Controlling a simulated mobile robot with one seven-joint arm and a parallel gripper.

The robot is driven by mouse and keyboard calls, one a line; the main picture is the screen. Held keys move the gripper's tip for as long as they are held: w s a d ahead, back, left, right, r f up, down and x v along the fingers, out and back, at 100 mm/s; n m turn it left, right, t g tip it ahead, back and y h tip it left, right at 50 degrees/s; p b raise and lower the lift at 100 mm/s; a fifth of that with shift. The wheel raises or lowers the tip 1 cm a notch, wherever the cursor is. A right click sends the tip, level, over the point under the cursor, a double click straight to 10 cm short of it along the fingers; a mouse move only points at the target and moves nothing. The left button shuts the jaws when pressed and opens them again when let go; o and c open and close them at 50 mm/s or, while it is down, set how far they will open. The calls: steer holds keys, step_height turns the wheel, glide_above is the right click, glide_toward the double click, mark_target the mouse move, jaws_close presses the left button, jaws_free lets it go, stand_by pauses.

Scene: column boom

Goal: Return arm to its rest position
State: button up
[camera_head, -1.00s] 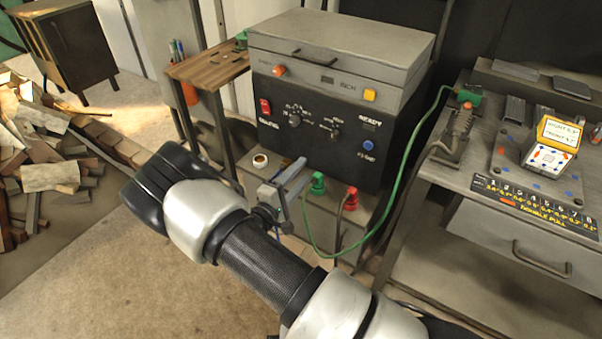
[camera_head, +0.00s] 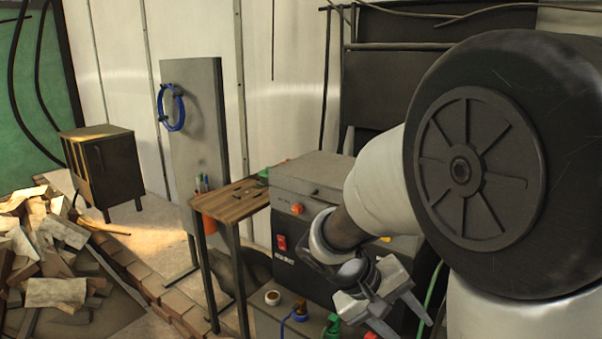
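My arm fills the right of the head view, with a large dark round joint cover close to the camera and pale links. My gripper (camera_head: 411,325) hangs at the arm's lower end, pointing down and to the right. Its two fingers stand apart with nothing seen between them, so it is open and empty. It shows in front of the dark welding machine (camera_head: 300,262), whose right part is hidden by my arm.
A wooden shelf (camera_head: 236,203) stands left of the machine, before a grey panel with a blue cable loop (camera_head: 172,108). A roll of tape (camera_head: 272,297) and a green clamp (camera_head: 331,327) lie low in front. A brick and wood pile (camera_head: 55,250) and a cabinet (camera_head: 100,165) are at left.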

steer(key=s+a+r+m+t+y, duration=0.1)
steer(key=s+a+r+t+y, duration=0.4)
steer(key=s+r+y, duration=0.5)
step_height(320, 180, up, 21)
steer(key=s+h+p, duration=0.2)
steer(key=p, duration=1.8)
steer(key=shift+s+a, duration=0.25)
steer(key=shift+s, duration=0.05)
